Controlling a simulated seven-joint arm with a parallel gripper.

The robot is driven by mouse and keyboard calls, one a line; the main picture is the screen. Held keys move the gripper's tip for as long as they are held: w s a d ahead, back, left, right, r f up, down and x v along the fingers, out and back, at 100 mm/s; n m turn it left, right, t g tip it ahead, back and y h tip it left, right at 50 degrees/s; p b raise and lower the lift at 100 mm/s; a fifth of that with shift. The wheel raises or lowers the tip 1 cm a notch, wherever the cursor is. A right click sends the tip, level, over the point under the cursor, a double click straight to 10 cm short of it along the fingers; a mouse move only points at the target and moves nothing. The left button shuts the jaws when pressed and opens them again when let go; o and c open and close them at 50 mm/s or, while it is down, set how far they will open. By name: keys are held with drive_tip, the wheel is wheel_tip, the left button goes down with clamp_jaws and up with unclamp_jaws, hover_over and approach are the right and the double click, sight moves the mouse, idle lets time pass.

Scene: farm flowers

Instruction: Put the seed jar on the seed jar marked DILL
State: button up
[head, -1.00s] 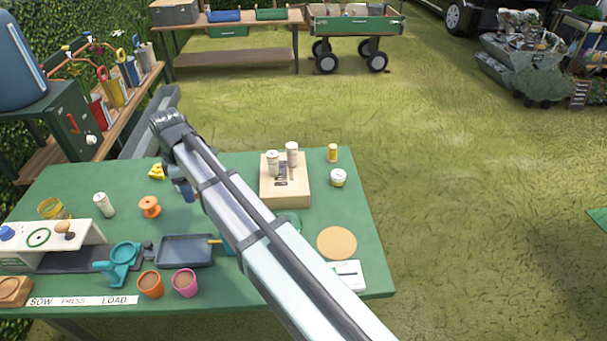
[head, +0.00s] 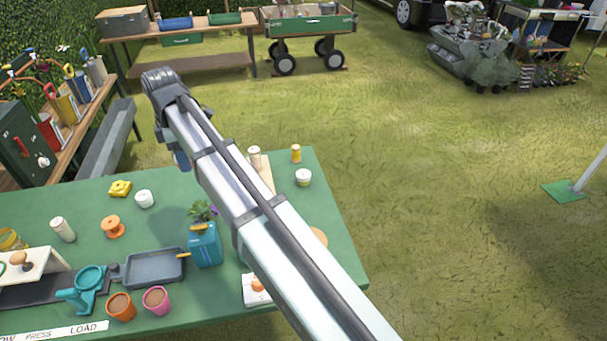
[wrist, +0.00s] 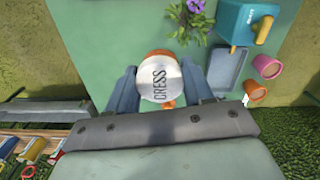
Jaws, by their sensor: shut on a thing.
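My gripper (wrist: 160,84) is shut on a round jar (wrist: 157,80) with a white lid reading CRESS. The lid sits between both blue-grey fingers in the wrist view, with some orange showing at its edges. In the head view my arm hides the held jar; only a blue part of the gripper (head: 181,160) shows beside the arm. A pale jar (head: 254,158) stands by the wooden box (head: 267,176), partly behind my arm. A short white jar (head: 144,199) stands on the green table. I cannot read DILL on any jar.
Near the white jar are a yellow block (head: 120,188) and an orange spool (head: 113,227). A blue watering can (head: 205,246), a grey tray (head: 153,268) and two pots stand nearer. A short jar (head: 303,177) and a yellow bottle (head: 296,153) stand at the right.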

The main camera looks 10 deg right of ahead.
drive_tip(key=w+d, duration=0.3)
drive_tip(key=d, duration=0.5)
drive_tip(key=w+d, duration=0.2)
drive_tip(key=d, duration=0.7)
hover_over(304, 174)
wheel_tip(304, 174, down, 4)
drive_tip(key=shift+f, duration=5.55)
drive_tip(key=shift+f, duration=0.15)
drive_tip(key=o, duration=1)
drive_tip(key=shift+o, duration=0.2)
wheel_tip(304, 174, up, 12)
drive_tip(key=shift+r, duration=0.2)
